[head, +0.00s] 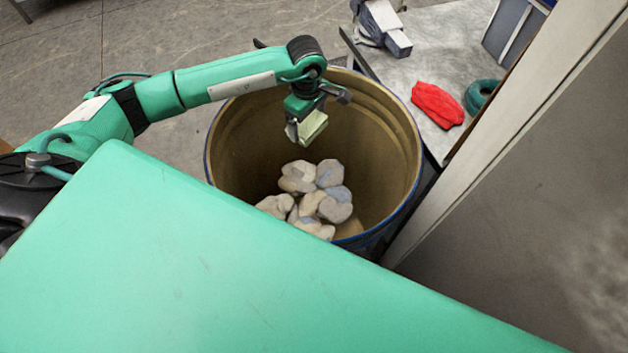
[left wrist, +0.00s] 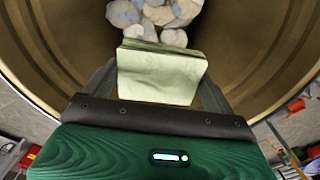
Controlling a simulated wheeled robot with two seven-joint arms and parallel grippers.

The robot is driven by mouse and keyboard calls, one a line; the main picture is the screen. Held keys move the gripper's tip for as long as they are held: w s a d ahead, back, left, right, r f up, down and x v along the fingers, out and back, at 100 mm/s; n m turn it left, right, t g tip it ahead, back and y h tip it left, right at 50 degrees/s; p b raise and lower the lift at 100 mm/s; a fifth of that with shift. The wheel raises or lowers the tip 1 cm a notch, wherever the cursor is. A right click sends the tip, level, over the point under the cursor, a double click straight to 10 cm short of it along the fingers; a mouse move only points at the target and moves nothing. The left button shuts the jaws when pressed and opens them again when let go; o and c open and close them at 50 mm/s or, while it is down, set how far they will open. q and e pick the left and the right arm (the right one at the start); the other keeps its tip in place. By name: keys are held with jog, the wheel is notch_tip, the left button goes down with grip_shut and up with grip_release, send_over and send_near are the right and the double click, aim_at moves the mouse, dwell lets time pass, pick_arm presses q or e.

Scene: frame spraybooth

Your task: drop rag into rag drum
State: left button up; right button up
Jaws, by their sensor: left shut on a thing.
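My left gripper (head: 305,130) hangs over the open rag drum, shut on a pale green folded rag (head: 312,126). In the left wrist view the rag (left wrist: 160,75) sits between the fingers of the gripper (left wrist: 160,85). The rag drum (head: 395,125) is a round bin with a tan inside and a blue rim; its wall also fills much of the left wrist view (left wrist: 262,50). Several crumpled grey and beige rags (head: 312,195) lie at its bottom, apart from the held rag. My right gripper is not in view.
A grey table (head: 440,45) right of the drum holds a red cloth (head: 437,104), a green coiled item (head: 480,95) and a grey tool (head: 382,25). A tall panel (head: 520,150) stands close to the drum's right. Grey floor is clear behind the drum.

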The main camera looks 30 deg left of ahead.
pick_arm(q)
jog(key=shift+f+b, duration=0.3)
jog(key=shift+f, duration=1.15)
jog(key=o, duration=0.7)
jog(key=shift+o, duration=0.2)
jog(key=shift+r, duration=0.2)
notch_tip(320, 180, up, 14)
jog(key=b, duration=0.4)
jog(key=shift+f+b, duration=0.25)
jog(key=shift+b, duration=0.1)
